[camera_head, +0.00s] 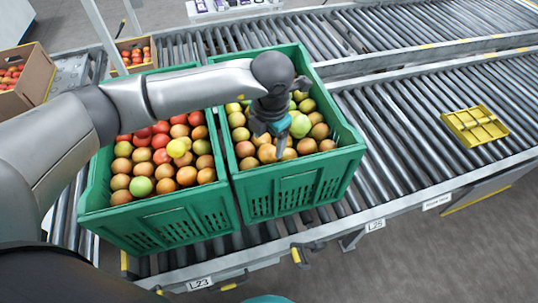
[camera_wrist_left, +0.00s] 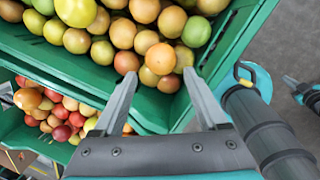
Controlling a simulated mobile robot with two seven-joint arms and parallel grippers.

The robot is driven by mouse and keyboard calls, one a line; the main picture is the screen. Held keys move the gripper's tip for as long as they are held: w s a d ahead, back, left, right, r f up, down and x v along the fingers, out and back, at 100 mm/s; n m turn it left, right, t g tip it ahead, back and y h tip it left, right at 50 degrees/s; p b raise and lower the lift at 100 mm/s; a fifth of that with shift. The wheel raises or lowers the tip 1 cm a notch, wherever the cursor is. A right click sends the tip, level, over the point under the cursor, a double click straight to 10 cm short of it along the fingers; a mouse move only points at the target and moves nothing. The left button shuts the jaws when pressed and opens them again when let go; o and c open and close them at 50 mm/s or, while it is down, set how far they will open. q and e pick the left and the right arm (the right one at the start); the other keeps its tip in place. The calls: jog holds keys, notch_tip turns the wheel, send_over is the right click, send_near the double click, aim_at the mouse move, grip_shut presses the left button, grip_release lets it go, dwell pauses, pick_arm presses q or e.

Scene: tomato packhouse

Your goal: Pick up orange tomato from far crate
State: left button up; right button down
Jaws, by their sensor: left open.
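Two green crates of tomatoes stand side by side on the roller conveyor. The right crate (camera_head: 290,190) holds orange, yellow and green tomatoes. The left crate (camera_head: 160,222) holds red, orange and a few green ones. My left gripper (camera_head: 270,143) points down over the right crate, partly hiding its tomatoes. In the wrist view its fingers (camera_wrist_left: 160,78) are open with nothing held. An orange tomato (camera_wrist_left: 160,58) lies just beyond the gap between the fingertips, close to the crate wall. I cannot tell whether the fingers touch it. A dark part at the wrist view's right edge may be my right gripper.
A yellow tray (camera_head: 475,126) lies on the rollers at the right. Cardboard boxes of tomatoes (camera_head: 24,75) stand at the back left. A grey post (camera_head: 105,38) rises behind the left crate. The rollers right of the crates are mostly clear.

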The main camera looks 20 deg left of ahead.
aim_at(270, 150)
pick_arm(q)
jog(key=shift+f, duration=0.25)
jog(key=f, duration=0.3)
jog(key=f+b, duration=0.1)
jog(key=shift+w+f, duration=0.25)
jog(key=shift+w, duration=0.15)
jog(key=shift+w+f, duration=0.1)
jog(key=shift+f, duration=0.15)
pick_arm(e)
jog(key=shift+w+d+f, duration=0.2)
jog(key=shift+w+f, duration=0.1)
jog(key=shift+w, duration=0.35)
jog(key=shift+w+d+f, duration=0.15)
jog(key=shift+w+f, duration=0.15)
jog(key=shift+w, duration=0.3)
pick_arm(q)
jog(key=c, duration=0.7)
pick_arm(e)
jog(key=shift+s+d, duration=0.1)
jog(key=shift+s, duration=0.05)
pick_arm(q)
jog(key=shift+r, duration=0.15)
